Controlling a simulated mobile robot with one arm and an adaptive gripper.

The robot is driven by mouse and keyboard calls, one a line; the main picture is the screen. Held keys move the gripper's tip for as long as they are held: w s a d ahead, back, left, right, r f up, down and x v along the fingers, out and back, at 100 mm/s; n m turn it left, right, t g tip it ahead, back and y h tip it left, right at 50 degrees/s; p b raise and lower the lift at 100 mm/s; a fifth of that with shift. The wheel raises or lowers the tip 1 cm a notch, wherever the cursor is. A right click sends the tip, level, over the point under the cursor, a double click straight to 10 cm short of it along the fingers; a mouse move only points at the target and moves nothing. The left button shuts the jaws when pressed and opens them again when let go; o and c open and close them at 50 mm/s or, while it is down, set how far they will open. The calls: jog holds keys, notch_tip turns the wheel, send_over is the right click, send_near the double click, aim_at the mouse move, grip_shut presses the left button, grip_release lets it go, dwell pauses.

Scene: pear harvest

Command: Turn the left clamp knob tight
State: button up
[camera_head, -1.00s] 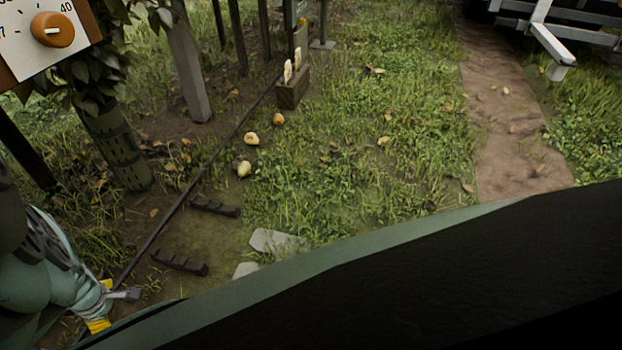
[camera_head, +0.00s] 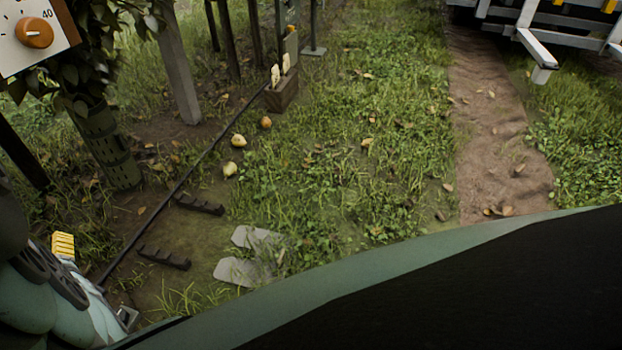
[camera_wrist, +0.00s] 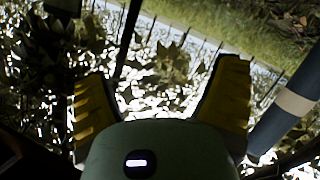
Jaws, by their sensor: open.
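I cannot make out a clamp knob for certain in either view. An orange knob (camera_head: 34,33) with a pale pointer line sits on a white dial plate marked 40, cut off at the top left of the head view. My gripper (camera_wrist: 165,72) is open in the wrist view, its two yellow fingers wide apart with nothing held between them. Behind them are dark leaves and bright ground. In the head view my arm is at the lower left, with a yellow gripper pad (camera_head: 62,245) showing, well below the dial plate.
A leafy trunk in a dark sleeve (camera_head: 107,148) and a grey post (camera_head: 177,75) stand at the left. Fallen pears (camera_head: 238,141), a thin dark line and flat stones (camera_head: 243,270) lie on the grass. A white slatted structure (camera_head: 535,45) is at the upper right. A grey cylinder (camera_wrist: 283,108) is beside the right finger.

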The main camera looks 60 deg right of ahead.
jog(key=shift+s+r+t, duration=0.1)
jog(key=shift+r+t, duration=0.4)
jog(key=shift+r, duration=0.4)
